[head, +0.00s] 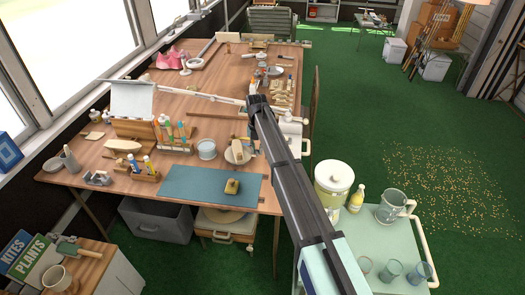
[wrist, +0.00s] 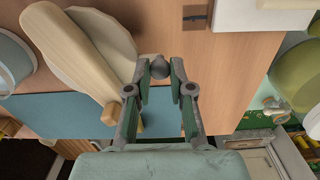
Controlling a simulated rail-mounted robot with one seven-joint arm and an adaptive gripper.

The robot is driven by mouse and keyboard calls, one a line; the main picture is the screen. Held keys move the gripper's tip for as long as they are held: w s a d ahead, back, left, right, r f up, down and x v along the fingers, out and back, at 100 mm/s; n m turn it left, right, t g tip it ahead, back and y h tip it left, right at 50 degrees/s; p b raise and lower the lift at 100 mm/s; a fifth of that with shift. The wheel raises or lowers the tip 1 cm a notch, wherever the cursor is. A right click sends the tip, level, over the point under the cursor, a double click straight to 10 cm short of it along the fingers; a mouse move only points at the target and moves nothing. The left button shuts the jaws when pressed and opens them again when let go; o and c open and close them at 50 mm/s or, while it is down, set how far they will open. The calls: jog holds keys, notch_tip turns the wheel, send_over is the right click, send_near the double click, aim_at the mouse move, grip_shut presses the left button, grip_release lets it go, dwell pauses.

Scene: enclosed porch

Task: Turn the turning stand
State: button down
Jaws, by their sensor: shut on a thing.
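A pale round disc, which looks like the turning stand (head: 231,158), sits on the wooden table behind the blue mat, partly hidden by my arm. In the wrist view the disc (wrist: 117,42) lies at upper left, with a long wooden piece (wrist: 75,50) across it. My gripper (wrist: 160,74) is beside the disc's right edge, its fingers closed around a small grey round knob (wrist: 158,68). Whether the knob joins the disc is hidden.
The blue mat (head: 190,183) with a small yellowish block (head: 232,186) lies at the table's front. A pale blue tub (head: 207,149) stands left of the disc. A cart (head: 385,245) with a drink dispenser (head: 332,182) and glass jug (head: 396,206) stands at right.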

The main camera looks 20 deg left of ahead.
jog(key=shift+w, duration=0.2)
dwell(0.5)
jog(key=c, duration=1)
grip_release()
notch_tip(320, 180, up, 12)
jog(key=shift+f, duration=0.1)
